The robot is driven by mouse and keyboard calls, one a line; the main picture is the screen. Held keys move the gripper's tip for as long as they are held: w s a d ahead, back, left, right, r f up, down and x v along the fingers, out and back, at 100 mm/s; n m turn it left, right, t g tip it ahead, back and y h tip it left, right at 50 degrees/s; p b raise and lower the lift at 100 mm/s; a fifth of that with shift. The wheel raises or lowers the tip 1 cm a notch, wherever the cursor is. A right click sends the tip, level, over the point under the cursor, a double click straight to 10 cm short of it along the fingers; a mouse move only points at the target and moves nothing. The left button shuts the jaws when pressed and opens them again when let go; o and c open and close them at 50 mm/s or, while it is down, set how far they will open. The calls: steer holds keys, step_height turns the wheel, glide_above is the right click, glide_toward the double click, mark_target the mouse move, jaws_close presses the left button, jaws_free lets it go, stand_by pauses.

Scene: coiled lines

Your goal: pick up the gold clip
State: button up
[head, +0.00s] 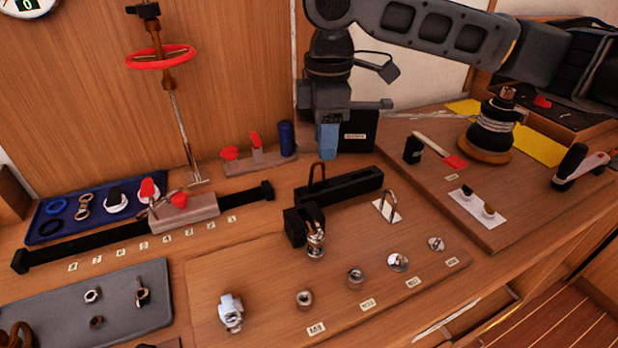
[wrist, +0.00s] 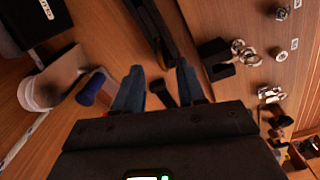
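A small gold-brown piece (head: 489,210) lies at the front end of a white card (head: 481,207) on the right-hand board; it may be the gold clip, but it is too small to be sure. A dark piece (head: 467,193) lies beside it. I cannot make out either piece in the wrist view. My gripper (head: 328,150) points down near the back wall, left of and behind the card, well apart from it. The wrist view shows its two blue fingers (wrist: 158,75) spread apart, with no clip between them.
A bent-metal piece (head: 389,207) stands on another white card.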

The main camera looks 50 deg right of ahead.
mark_target(323, 164)
step_height(323, 164, down, 7)
steer(key=shift+w+r, duration=0.1)
steer(key=shift+w, duration=0.05)
stand_by(0.4)
jaws_close()
